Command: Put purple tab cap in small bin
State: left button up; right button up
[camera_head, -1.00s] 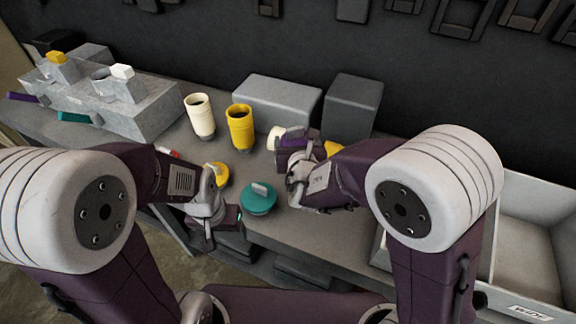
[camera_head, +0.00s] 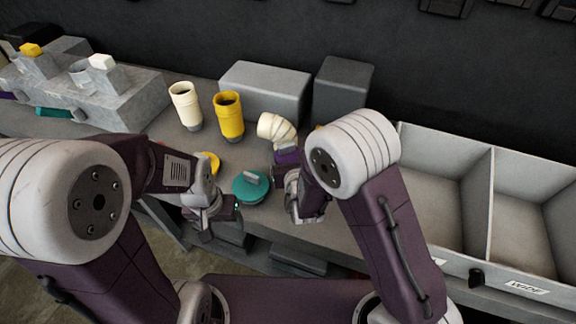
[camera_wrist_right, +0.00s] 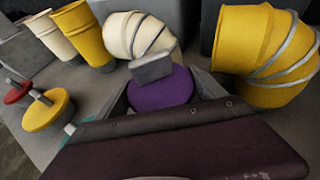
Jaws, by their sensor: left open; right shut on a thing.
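The purple tab cap (camera_wrist_right: 160,88), a round disc with a grey tab on top, sits between the fingers of my right gripper (camera_wrist_right: 162,96) in the right wrist view. The gripper is shut on it. In the head view only a bit of purple (camera_head: 287,156) shows by my right gripper (camera_head: 290,172), low over the bench by a cream elbow. A grey divided bin (camera_head: 493,215) with two visible compartments is at the right; its right one has a label that seems to read "WIDE". My left gripper (camera_head: 228,212) is open near the bench's front edge, close to a teal cap.
Cream (camera_head: 185,104) and yellow (camera_head: 229,114) tubes stand behind. A cream elbow (camera_head: 277,128) and a yellow elbow (camera_wrist_right: 262,55) flank the held cap. Grey blocks (camera_head: 265,91) stand at the back.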

notch_tip(320, 180, down, 4)
jog(key=shift+r, duration=0.1)
jog(key=shift+f, duration=0.3)
jog(key=shift+f+b, duration=0.15)
jog(key=shift+b, duration=0.25)
jog(key=o, duration=1.1)
jog(key=shift+o, duration=0.2)
